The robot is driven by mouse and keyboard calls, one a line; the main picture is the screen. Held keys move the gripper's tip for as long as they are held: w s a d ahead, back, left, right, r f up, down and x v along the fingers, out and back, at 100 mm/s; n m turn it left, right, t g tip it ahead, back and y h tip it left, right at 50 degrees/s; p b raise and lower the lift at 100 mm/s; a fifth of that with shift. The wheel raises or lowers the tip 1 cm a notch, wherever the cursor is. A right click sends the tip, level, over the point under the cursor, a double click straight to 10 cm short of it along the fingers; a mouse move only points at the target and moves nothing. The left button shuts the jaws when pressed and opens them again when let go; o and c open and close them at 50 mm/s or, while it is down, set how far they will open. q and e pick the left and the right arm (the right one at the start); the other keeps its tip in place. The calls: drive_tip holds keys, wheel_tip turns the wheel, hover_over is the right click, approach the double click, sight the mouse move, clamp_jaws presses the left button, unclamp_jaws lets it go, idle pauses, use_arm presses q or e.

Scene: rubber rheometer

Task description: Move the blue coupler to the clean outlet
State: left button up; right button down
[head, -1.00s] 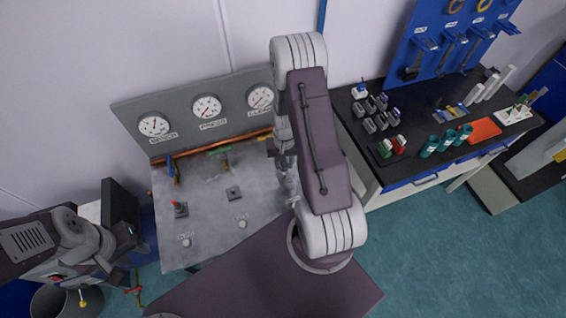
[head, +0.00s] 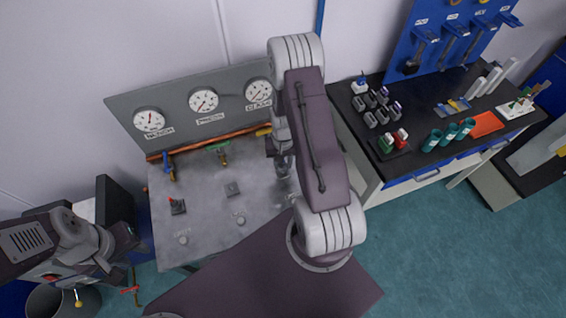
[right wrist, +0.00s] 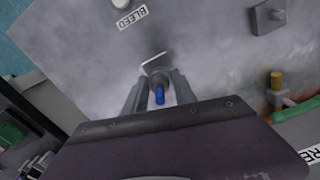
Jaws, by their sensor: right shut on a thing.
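The blue coupler (right wrist: 159,94) shows in the right wrist view as a short blue piece between the two fingers of my right gripper (right wrist: 160,85), which is shut on it. A grey fitting with a pale plate (right wrist: 155,63) is just beyond the fingertips. In the head view my right gripper (head: 281,163) is over the right part of the grey panel, mostly hidden by my arm. The clean gauge (head: 258,92) is on the back plate behind it; the outlet below is partly covered. My left gripper (head: 122,240) is left of the panel; its jaws are unclear.
The grey panel (head: 215,220) bears a red-tipped switch (head: 177,205) and a square knob (head: 232,189). Blue (head: 169,166) and green (head: 219,147) valves stand along a copper pipe. A dark bench (head: 415,165) with cups and tools is on the right.

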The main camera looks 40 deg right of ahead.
drive_tip(key=shift+f, duration=0.1)
idle(0.3)
drive_tip(key=shift+f+b, duration=1.05)
drive_tip(key=shift+f, duration=0.15)
drive_tip(key=c, duration=0.9)
unclamp_jaws()
drive_tip(key=shift+s+r, duration=0.1)
wheel_tip(320, 180, up, 5)
drive_tip(key=p, duration=0.4)
drive_tip(key=shift+p, duration=0.3)
